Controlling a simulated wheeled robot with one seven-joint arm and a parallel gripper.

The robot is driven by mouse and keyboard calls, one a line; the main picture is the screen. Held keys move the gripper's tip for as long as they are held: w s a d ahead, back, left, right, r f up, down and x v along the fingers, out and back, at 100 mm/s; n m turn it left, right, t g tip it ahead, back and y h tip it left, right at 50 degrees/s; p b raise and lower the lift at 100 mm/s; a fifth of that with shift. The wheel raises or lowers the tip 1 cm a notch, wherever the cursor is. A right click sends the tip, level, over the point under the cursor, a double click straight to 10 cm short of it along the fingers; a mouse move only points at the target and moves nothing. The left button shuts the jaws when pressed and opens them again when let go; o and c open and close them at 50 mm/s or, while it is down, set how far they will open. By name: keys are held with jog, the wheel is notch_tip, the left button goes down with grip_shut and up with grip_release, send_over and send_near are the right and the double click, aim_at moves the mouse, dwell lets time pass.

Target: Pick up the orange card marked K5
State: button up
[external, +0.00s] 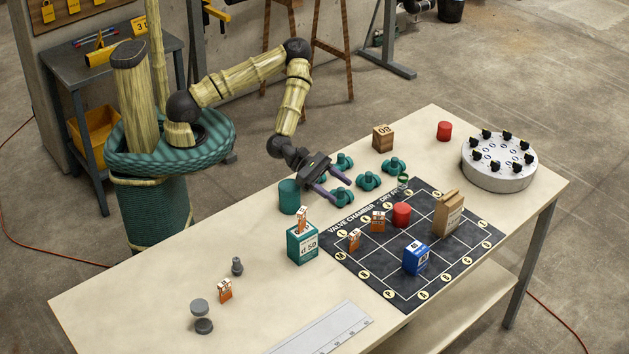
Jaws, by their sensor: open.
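Several small orange-and-white cards stand upright; their markings are too small to read, so I cannot tell which is K5. One card (302,219) is at the top of a teal box marked 50 (302,247). Two more, one card (378,222) and another card (354,240), stand on the dark grid mat (455,262). A further card (224,291) stands alone on the bare table at front left. My gripper (342,193) is open and appears empty, above the table by the mat's far left corner, apart from all the cards.
Teal valve-like parts (367,181) cluster near my gripper, beside a teal cylinder (289,197). The mat also holds a red cylinder (402,214), a blue box (415,258) and a tan block (447,214). A round grey fixture (498,176) stands far right.

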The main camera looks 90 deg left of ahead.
jog(key=s+d+g+h+p, duration=0.1)
jog(key=s+d+g, duration=0.1)
jog(key=s, duration=0.4)
jog(key=shift+s+d+r, duration=0.3)
jog(key=shift+d, duration=0.35)
jog(key=shift+w+d+h, duration=0.1)
jog(key=shift+h, duration=0.2)
jog(key=p, duration=0.2)
send_near(352, 232)
jog(key=x, duration=0.4)
jog(key=shift+w+d+f, duration=0.15)
jog(key=shift+w+f, duration=0.1)
jog(key=shift+f, duration=0.05)
jog(key=shift+w+d+f, duration=0.25)
jog(key=shift+w, duration=0.1)
jog(key=shift+w, duration=0.1)
jog(key=shift+p+x, duration=0.75)
jog(key=shift+x, duration=1.85)
jog(key=shift+a, duration=0.15)
